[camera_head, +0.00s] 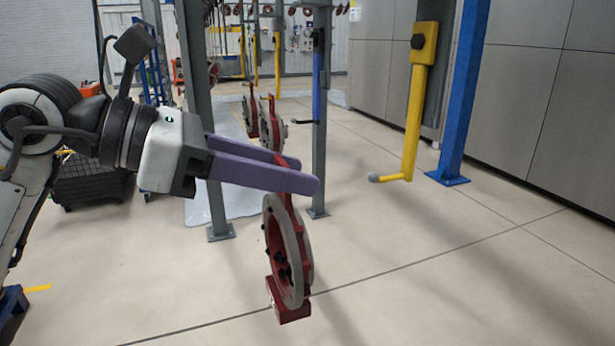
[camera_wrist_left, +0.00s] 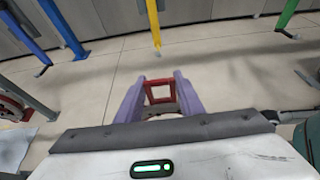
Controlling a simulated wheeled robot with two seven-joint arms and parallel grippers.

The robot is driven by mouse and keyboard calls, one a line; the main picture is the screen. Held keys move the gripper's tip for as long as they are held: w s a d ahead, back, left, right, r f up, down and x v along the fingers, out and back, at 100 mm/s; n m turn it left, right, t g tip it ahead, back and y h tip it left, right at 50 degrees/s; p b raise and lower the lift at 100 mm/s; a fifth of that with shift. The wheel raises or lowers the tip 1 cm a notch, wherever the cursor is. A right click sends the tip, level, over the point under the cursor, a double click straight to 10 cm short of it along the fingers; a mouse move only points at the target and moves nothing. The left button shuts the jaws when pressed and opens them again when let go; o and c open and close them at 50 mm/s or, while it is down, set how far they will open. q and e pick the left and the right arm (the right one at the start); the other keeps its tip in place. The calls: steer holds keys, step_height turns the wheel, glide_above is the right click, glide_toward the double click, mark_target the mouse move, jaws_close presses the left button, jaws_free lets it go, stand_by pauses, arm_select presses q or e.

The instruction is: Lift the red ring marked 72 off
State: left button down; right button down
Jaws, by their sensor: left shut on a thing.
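My left gripper (camera_head: 300,173) comes in from the left in the head view, with long purple fingers. It is shut on the top of a red ring (camera_head: 288,250) with a grey rim, which hangs upright below the fingers with a red block at its bottom. No number can be read on it. In the left wrist view, the ring's red top frame (camera_wrist_left: 160,86) sits between the purple fingers of my left gripper (camera_wrist_left: 158,88). The rest of the ring is mostly hidden there. My right gripper is not in view.
More red rings (camera_head: 268,120) hang farther back near the grey posts (camera_head: 318,120). A yellow post with a bent lower arm (camera_head: 413,125) and a blue column (camera_head: 462,90) stand at the right. The floor around the held ring is clear.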

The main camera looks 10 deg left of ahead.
arm_select(q)
steer(key=shift+s+a+f+b, duration=0.3)
steer(key=shift+a+f+b, duration=0.1)
steer(key=shift+a+b, duration=0.15)
steer(key=shift+s+a+f+b, duration=0.25)
steer(key=shift+a+f+b, duration=0.15)
steer(key=shift+a, duration=0.1)
steer(key=s+a+b, duration=0.3)
steer(key=a, duration=0.2)
steer(key=shift+a, duration=0.3)
stand_by(0.6)
steer(key=s+a+b, duration=0.3)
steer(key=a+b, duration=0.1)
steer(key=a, duration=0.2)
steer(key=shift+s, duration=0.4)
